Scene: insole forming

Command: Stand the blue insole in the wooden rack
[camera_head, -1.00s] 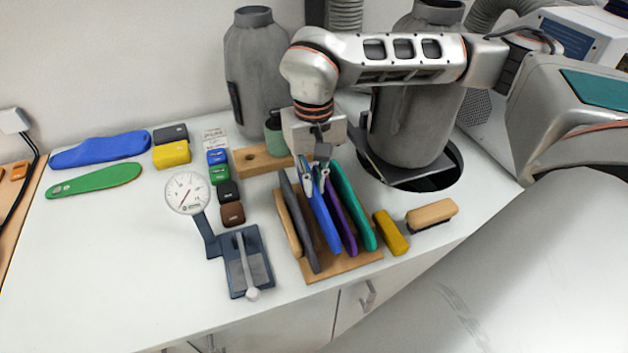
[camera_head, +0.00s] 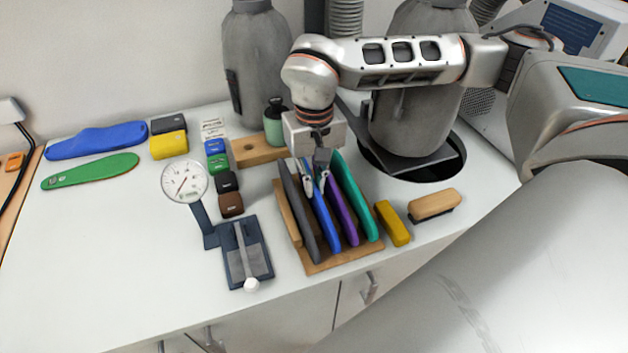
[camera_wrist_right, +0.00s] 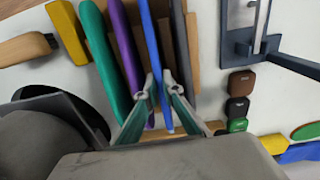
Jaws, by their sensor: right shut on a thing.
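The blue insole (camera_head: 325,222) stands on edge in the wooden rack (camera_head: 345,262), between a grey insole (camera_head: 302,222) and a purple insole (camera_head: 343,218). A teal insole (camera_head: 358,205) stands at the rack's right side. My right gripper (camera_head: 316,186) points down and is shut on the blue insole near its back end. The right wrist view shows the fingertips (camera_wrist_right: 160,88) on both sides of the blue insole (camera_wrist_right: 150,40). How far down the insole rests in its slot is hidden. My left gripper is not in view.
A dial gauge (camera_head: 185,182) and a clamp-like device (camera_head: 243,255) stand left of the rack. A yellow block (camera_head: 393,222) and a brush (camera_head: 434,204) lie right of it. Another blue insole (camera_head: 97,141) and a green one (camera_head: 90,171) lie flat at far left.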

